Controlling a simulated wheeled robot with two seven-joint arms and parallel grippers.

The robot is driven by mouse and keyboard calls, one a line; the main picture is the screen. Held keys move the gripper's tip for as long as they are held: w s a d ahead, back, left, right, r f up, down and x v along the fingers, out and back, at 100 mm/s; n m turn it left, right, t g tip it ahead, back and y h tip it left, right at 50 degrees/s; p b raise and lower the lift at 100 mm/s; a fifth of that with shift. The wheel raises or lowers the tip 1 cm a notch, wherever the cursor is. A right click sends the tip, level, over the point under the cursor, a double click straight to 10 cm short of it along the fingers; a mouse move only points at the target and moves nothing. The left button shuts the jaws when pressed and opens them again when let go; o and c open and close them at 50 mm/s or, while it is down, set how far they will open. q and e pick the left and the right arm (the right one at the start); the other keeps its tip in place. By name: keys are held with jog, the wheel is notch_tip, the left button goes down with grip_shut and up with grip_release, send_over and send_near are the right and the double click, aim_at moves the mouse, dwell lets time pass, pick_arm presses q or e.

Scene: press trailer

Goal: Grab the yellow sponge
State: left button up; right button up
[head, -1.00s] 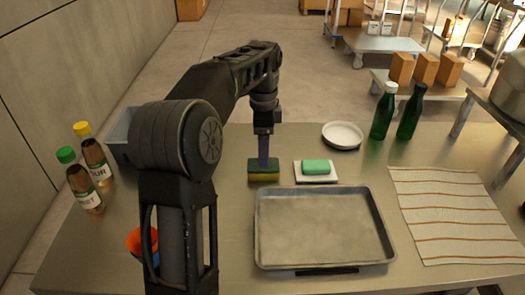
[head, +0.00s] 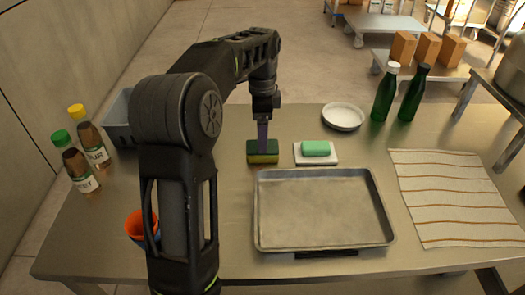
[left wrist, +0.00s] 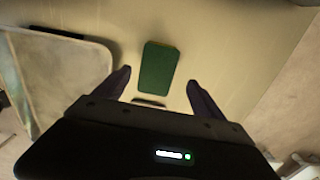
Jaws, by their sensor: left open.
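The sponge (head: 263,158) stands on the metal table behind the left end of the tray. It has a dark green top and a yellow lower part. In the left wrist view its green face (left wrist: 158,68) shows between and a little beyond the two fingertips. My left gripper (head: 262,138) points down over the sponge, its fingers close to the top. In the left wrist view the left gripper (left wrist: 157,84) is open, with a finger on each side and nothing held. Whether a finger touches the sponge is unclear. My right gripper is not in view.
A light green bar (head: 316,148) on a white dish (head: 330,160) lies close right of the sponge. A metal tray (head: 320,240) is in front. A white plate (head: 342,117), green bottles (head: 385,93) and a striped cloth (head: 445,195) are farther right. Sauce bottles (head: 80,170) and an orange cup (head: 136,226) stand left.

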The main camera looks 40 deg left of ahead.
pick_arm(q)
jog(key=shift+f, duration=0.1)
jog(key=f, duration=0.5)
jog(key=shift+s+d, duration=0.15)
jog(key=shift+d, duration=0.05)
jog(key=shift+c, duration=0.6)
jog(key=c, duration=1.3)
jog(key=shift+r, duration=0.15)
notch_tip(320, 180, up, 10)
jog(key=shift+f+p, duration=0.1)
jog(key=shift+p, duration=0.55)
